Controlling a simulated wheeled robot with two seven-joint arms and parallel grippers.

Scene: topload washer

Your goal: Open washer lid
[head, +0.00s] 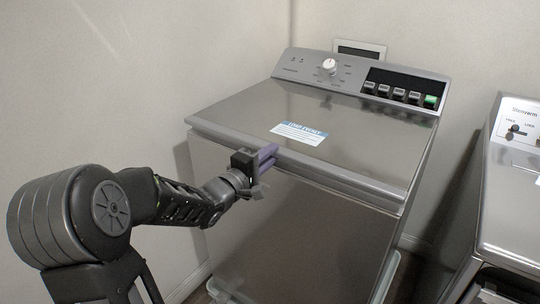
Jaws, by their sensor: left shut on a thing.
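The topload washer (300,235) is a grey metal box in the middle of the head view. Its lid (345,125) lies flat and looks shut, with a blue and white label (299,133) on it. The lid's front edge (335,178) is a rounded lighter bar. My left gripper (266,157) is at this front edge, left of its middle, with its purplish fingers shut on the lid's edge. The fingers hide the part of the edge they grip. My right gripper is not in view.
The control panel (362,78) with a white knob (329,66) and several buttons rises at the washer's back. A second appliance (515,190) stands at the right, across a narrow gap. Walls are close behind and to the left. The space above the lid is clear.

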